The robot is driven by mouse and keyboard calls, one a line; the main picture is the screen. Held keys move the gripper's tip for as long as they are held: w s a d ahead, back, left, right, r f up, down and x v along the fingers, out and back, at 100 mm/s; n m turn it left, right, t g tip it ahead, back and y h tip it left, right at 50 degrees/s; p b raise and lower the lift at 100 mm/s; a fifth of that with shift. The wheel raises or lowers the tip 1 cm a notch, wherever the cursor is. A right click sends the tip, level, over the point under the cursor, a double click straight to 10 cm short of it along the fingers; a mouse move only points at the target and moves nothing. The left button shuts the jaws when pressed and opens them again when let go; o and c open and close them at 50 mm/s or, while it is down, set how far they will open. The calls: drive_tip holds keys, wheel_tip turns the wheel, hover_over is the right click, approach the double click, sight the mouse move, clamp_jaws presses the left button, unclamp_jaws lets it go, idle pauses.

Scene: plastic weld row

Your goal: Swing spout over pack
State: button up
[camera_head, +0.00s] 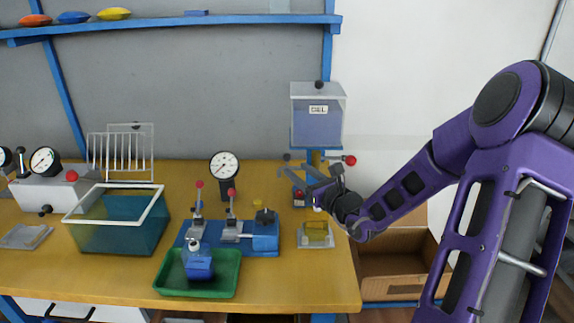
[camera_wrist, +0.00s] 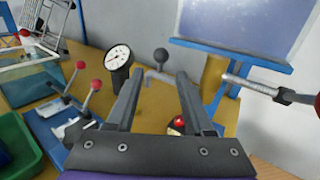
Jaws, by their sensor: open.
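The tank marked GEL (camera_head: 317,118) stands on a blue post at the back right of the bench. Under it a grey spout arm with a black ball knob (camera_head: 287,157) points left; this knob (camera_wrist: 161,55) also shows in the wrist view, ahead of and between my fingertips. My gripper (camera_head: 316,186) is open and empty (camera_wrist: 160,76), just in front of the spout and apart from the knob as far as I can tell. A small yellow pack (camera_head: 316,228) sits in a grey holder below my gripper. My wrist partly hides the spout's outlet.
A red-knobbed lever (camera_head: 349,160) sticks out right under the tank. A dial gauge (camera_head: 224,166), a blue clamp fixture (camera_head: 263,238) and a green tray (camera_head: 222,286) with a blue bottle (camera_head: 198,265) stand left. An open cardboard box (camera_head: 390,272) is beyond the bench's right edge.

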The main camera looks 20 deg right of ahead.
sight(287, 159)
drive_tip(key=x, duration=0.6)
drive_tip(key=shift+w+b, duration=0.15)
drive_tip(key=shift+b, duration=0.15)
drive_tip(key=shift+c, duration=0.3)
clamp_jaws()
